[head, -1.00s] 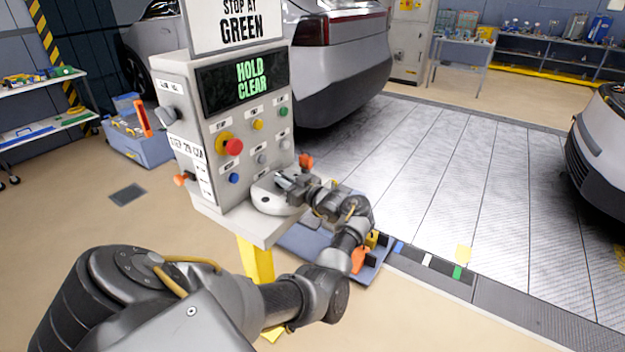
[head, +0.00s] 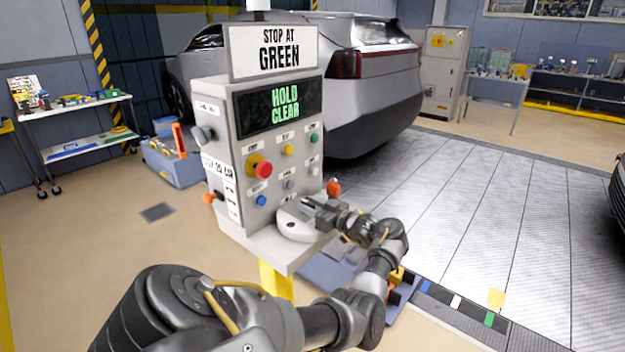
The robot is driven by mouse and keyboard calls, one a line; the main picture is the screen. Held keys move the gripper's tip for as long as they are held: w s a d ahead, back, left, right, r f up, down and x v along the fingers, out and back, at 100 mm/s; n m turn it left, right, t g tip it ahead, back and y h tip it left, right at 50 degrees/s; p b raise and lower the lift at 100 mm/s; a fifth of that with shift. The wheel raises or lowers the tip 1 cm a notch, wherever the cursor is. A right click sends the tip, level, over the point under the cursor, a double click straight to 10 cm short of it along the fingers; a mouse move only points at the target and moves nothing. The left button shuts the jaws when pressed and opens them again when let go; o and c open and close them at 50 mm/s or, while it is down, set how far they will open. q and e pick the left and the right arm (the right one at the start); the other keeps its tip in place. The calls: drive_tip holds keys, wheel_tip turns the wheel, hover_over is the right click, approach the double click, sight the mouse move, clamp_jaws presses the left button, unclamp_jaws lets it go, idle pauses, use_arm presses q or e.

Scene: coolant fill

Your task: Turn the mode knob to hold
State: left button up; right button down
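The grey control console (head: 283,165) stands left of centre, with a dark display (head: 277,106) reading "HOLD CLEAR" in green. A pale round dial (head: 293,224) with a dark spot lies on its lower ledge. A grey round knob (head: 203,135) sits on the console's left side. I cannot read which of these is labelled as the mode knob. My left gripper (head: 315,207) is over the right part of the dial and hides some of it. Whether it touches or grips anything there, and whether its fingers are open, is too small to tell. My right gripper is not in view.
The console face carries a red mushroom button (head: 263,169), a blue button (head: 261,200), a yellow button (head: 287,149) and a green button (head: 314,138). A grey car (head: 370,90) stands behind.

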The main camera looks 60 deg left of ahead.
use_arm(q)
drive_tip(key=b+v, duration=0.3)
drive_tip(key=v, duration=0.8)
idle(0.6)
